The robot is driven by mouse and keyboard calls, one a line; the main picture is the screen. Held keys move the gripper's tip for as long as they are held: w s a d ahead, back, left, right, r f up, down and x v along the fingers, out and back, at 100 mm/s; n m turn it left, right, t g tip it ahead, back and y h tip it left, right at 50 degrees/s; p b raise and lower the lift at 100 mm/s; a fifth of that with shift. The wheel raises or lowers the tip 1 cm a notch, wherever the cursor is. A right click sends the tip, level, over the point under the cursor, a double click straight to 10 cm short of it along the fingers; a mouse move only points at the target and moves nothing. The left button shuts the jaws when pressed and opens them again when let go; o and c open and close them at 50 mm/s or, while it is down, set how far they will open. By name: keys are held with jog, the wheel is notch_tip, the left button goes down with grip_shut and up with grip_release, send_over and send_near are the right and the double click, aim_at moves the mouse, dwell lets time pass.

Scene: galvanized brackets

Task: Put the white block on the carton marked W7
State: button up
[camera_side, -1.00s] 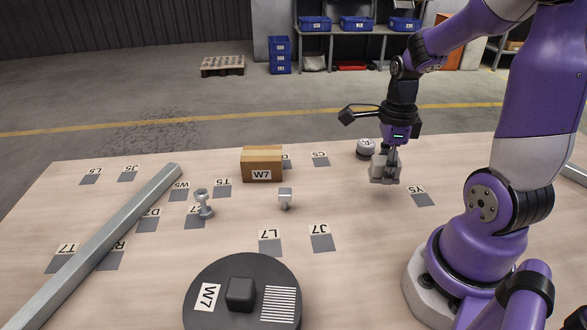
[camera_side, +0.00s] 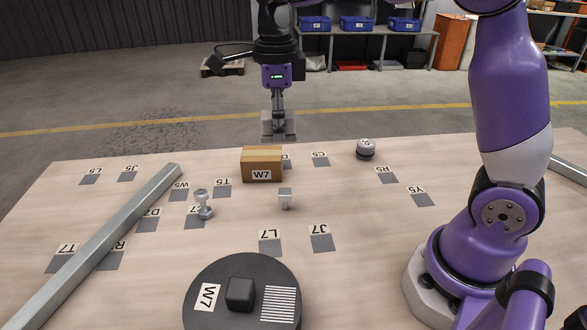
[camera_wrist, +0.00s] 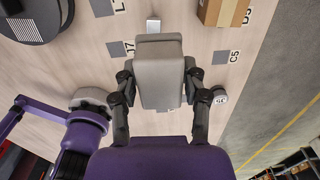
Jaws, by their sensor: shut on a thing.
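My gripper (camera_side: 279,112) is shut on the white block (camera_wrist: 159,72), which looks pale grey. It holds the block in the air, clear of the table. In the side view, the block (camera_side: 278,132) appears above and slightly right of the carton (camera_side: 262,163), with a gap between them. The carton is a brown closed box marked W7 on its front, standing on the table. In the wrist view the carton (camera_wrist: 223,11) shows at the top right, off to one side of the block. Its label is not seen there.
A black round disc (camera_side: 220,315) with a dark knob and a W7-like label lies at the front. A long metal bar (camera_side: 105,240) lies at left. A bolt-like part (camera_side: 204,203), a small bracket (camera_side: 285,198) and a round grey-white part (camera_side: 365,149) stand around the carton.

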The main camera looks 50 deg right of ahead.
jog(key=w+a, duration=0.3)
send_over(275, 152)
jog(key=shift+n, duration=0.3)
notch_tip(275, 152, down, 6)
jog(key=shift+f, duration=2.05)
jog(key=shift+f, duration=0.15)
jog(key=o, duration=1.3)
